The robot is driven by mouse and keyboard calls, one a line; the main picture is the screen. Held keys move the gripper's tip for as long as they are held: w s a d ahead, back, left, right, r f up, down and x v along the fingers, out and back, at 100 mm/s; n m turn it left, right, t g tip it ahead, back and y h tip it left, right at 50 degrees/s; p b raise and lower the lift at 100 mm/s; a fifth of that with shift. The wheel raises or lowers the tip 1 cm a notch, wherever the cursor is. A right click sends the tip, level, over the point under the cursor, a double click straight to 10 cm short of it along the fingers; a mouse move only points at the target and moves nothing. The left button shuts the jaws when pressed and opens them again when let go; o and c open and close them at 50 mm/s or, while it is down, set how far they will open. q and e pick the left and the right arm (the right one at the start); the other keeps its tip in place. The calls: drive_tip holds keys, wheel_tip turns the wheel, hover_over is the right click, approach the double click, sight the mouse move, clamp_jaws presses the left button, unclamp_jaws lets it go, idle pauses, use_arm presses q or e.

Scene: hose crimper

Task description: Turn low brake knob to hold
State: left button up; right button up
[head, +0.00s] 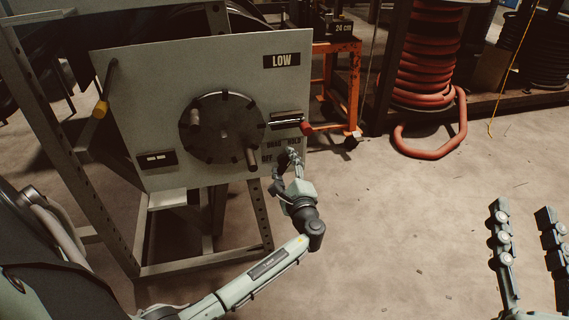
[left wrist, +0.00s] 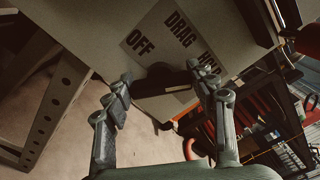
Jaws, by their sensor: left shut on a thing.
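The grey panel (head: 150,85) carries a LOW sign (head: 282,61). At its lower right is a label plate (left wrist: 150,47) reading OFF, DRAG and a third word partly covered by a finger, apparently HOLD. The dark brake knob (left wrist: 165,82), a bar with a white mark, sits below these words in the left wrist view. My left gripper (head: 289,157) is shut on the knob, with one finger at each end of the bar. In the head view the gripper mostly hides the knob. Which label it points to is unclear. My right gripper (head: 522,210) is open and empty at the lower right.
A black round wheel (head: 222,131) with a protruding handle is left of the knob. A red-tipped lever (head: 306,128) juts out just above it. A yellow-gripped lever (head: 101,108) hangs at the panel's left. An orange cart (head: 355,85) and red hose (head: 428,60) stand behind. Floor at right is clear.

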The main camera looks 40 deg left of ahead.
use_arm(q)
drive_tip(key=shift+w+a+r, duration=0.1)
drive_tip(key=o, duration=1.2)
drive_tip(key=shift+s+d, duration=0.35)
drive_tip(key=shift+d, duration=0.1)
drive_tip(key=v, duration=0.6)
drive_tip(key=shift+s+d, duration=0.2)
